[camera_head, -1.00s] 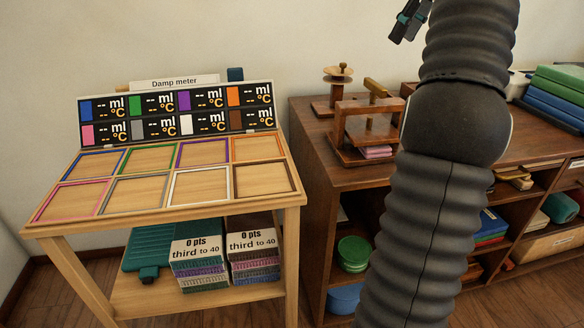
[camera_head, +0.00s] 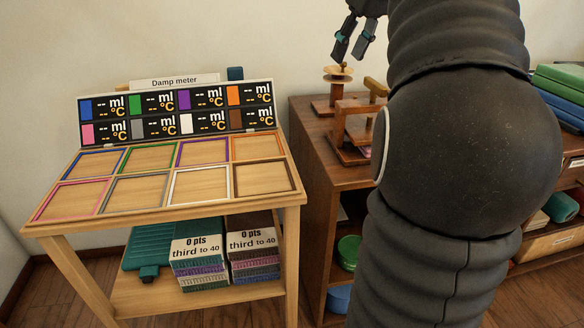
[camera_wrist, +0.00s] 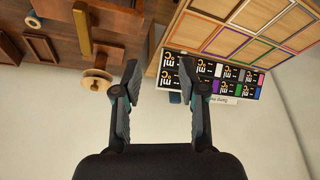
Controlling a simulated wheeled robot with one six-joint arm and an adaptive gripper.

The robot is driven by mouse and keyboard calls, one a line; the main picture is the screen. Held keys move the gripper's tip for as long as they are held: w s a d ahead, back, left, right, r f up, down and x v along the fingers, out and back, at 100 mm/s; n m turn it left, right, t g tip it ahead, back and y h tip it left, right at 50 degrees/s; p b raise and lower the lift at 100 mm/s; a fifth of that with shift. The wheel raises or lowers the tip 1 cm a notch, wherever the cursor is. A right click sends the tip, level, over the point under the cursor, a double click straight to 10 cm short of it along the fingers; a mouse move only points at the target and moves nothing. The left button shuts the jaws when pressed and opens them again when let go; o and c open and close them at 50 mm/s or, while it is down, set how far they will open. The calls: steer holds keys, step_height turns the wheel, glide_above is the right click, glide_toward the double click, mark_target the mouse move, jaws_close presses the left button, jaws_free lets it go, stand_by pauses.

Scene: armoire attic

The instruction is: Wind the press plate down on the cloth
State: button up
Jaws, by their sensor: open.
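The wooden press (camera_head: 350,121) stands on the dark wooden cabinet, with a brass-coloured bar (camera_head: 376,87) on top. The bar (camera_wrist: 82,28) also shows in the wrist view. My gripper (camera_head: 351,50) is open and empty. It hangs in the air above a small stand with a pale round disc (camera_head: 338,72), beside the press. In the wrist view my gripper (camera_wrist: 160,82) points between that disc (camera_wrist: 95,82) and the damp meter.
A light wooden table (camera_head: 150,217) with coloured square frames and a damp meter board (camera_head: 178,112) stands left of the cabinet (camera_head: 315,160). Green and blue stacked items (camera_head: 560,95) lie at the right. My arm covers much of the cabinet top.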

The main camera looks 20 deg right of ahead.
steer(key=s+a+f, duration=0.5)
steer(key=a+f, duration=0.3)
steer(key=s+a+f+m, duration=0.1)
steer(key=s+a+f, duration=0.4)
steer(key=a+f, duration=0.3)
steer(key=shift+a+m+t+h, duration=0.3)
steer(key=shift+h, duration=0.1)
steer(key=shift+f, duration=0.1)
